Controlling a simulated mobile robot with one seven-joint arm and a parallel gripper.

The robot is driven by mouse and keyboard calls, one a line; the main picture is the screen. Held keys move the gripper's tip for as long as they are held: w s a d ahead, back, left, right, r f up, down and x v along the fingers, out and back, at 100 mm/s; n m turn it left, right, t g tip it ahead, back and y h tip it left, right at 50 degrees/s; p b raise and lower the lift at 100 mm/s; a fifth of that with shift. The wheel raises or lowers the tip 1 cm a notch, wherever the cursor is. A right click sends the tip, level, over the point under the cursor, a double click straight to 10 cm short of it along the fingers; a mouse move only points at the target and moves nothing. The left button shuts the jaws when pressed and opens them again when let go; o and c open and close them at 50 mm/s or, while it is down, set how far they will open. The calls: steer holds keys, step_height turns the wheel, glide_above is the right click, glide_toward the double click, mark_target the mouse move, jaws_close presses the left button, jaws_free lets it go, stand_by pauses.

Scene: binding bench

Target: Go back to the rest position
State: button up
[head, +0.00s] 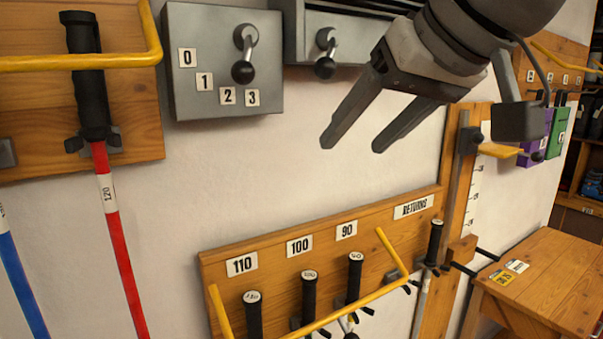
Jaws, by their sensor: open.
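My gripper (352,142) is at the upper right of the head view, its two grey fingers apart and pointing down and left. Nothing is between them. It hangs in front of the white wall, above the wooden returns rack (376,220) and apart from it. My arm comes in from the top edge. No rest position is marked in the view.
A grey box with a lever (213,100) and numbers 0 to 3 is left of my gripper. A red pole (120,245) hangs at left behind a yellow bar (90,62). Another yellow bar (345,311) fronts the rack's black handles. A wooden table (550,275) stands at lower right.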

steer(key=s+d+f+m+g+h, duration=0.1)
steer(key=s+d+f, duration=0.1)
steer(key=f, duration=0.7)
steer(key=s+d+f+m+h, duration=0.1)
steer(key=s+d+f+h, duration=0.1)
steer(key=f, duration=0.8)
steer(key=s+d+f+m+g+h, duration=0.1)
steer(key=s+d+f, duration=0.2)
steer(key=f, duration=0.7)
steer(key=shift+s+d+g+h, duration=0.2)
steer(key=shift+g+h, duration=0.1)
